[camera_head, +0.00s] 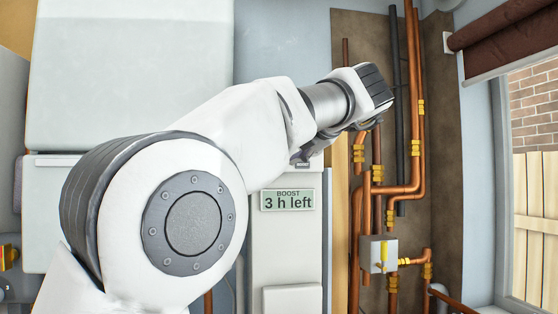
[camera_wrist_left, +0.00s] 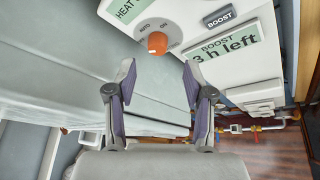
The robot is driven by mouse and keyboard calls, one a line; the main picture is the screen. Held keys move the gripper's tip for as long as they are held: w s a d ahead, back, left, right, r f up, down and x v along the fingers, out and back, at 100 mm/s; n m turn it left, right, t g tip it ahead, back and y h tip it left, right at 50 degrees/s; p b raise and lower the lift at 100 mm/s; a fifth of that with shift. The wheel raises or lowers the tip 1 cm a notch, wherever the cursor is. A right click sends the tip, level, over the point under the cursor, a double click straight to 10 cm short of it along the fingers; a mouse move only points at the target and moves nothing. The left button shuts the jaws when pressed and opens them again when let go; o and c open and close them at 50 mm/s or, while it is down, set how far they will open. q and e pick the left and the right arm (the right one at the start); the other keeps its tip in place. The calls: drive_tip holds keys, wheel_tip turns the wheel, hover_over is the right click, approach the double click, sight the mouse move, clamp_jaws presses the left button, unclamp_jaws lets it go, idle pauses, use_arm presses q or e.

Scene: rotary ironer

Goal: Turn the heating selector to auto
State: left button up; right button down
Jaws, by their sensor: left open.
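The heating selector is an orange knob (camera_wrist_left: 157,43) on a round grey dial of a white control panel in the left wrist view. Small AUTO and ON labels show on the dial above the knob. I cannot tell which label it points at. My left gripper (camera_wrist_left: 158,76) is open and empty, with its two fingertips just below the knob in the picture and the knob roughly centred between them, apart from it. In the head view my left arm hides the selector and most of the gripper. My right gripper is not in view.
A green display (camera_head: 288,200) reads BOOST 3 h left. A grey BOOST button (camera_wrist_left: 219,17) sits right of the knob. Copper pipes (camera_head: 414,120) and a grey valve box (camera_head: 371,254) are on the right. A window (camera_head: 533,180) is at the far right.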

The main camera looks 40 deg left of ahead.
use_arm(q)
drive_tip(key=x, duration=0.4)
drive_tip(key=p+x, duration=0.1)
drive_tip(key=shift+s+a, duration=0.2)
drive_tip(key=shift+a, duration=0.35)
drive_tip(key=shift+w+d, duration=0.2)
drive_tip(key=shift+c, duration=0.7)
clamp_jaws()
